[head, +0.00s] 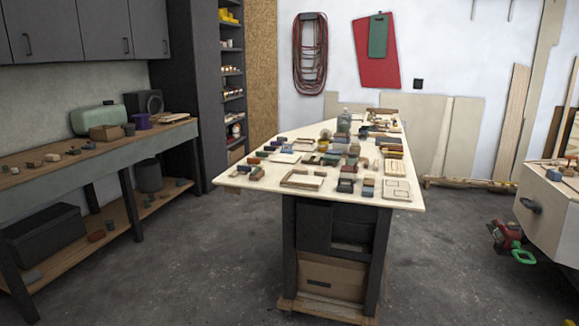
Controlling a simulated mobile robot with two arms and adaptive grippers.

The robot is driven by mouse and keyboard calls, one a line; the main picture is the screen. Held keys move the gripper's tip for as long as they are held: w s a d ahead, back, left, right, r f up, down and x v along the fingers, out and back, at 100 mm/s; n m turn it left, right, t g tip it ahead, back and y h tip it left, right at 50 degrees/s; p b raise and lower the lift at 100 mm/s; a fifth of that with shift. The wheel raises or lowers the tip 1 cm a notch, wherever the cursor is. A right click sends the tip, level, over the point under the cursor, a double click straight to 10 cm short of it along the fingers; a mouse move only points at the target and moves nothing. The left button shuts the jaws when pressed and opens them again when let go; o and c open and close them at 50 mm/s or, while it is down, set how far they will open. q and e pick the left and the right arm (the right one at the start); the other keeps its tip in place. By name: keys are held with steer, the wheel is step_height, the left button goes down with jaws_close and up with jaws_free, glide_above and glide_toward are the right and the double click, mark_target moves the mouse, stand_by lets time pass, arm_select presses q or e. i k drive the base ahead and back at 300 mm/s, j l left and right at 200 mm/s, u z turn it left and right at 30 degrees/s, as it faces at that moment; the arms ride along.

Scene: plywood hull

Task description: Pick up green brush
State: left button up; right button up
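A light plywood-topped table (238,181) stands in the middle of the head view. Many small blocks, trays and tools cover most of its top. Several small items there look greenish, but they are too small for me to tell which, if any, is the green brush. A grey-green bottle-like object (344,123) stands upright toward the back of the table. Neither of my grippers shows in this view.
A long bench (90,172) with small objects and a green case (97,119) runs along the left wall. The concrete floor in front is mostly clear.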

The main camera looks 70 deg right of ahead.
mark_target(259, 168)
steer(key=i+l+z, duration=0.2)
steer(key=i+z, duration=0.2)
steer(key=i+l+z, duration=0.1)
steer(key=i+z, duration=0.7)
steer(key=i+j+z, duration=0.2)
steer(key=i+z, duration=0.25)
steer(key=i+j+z, duration=0.4)
steer(key=k+l, duration=0.1)
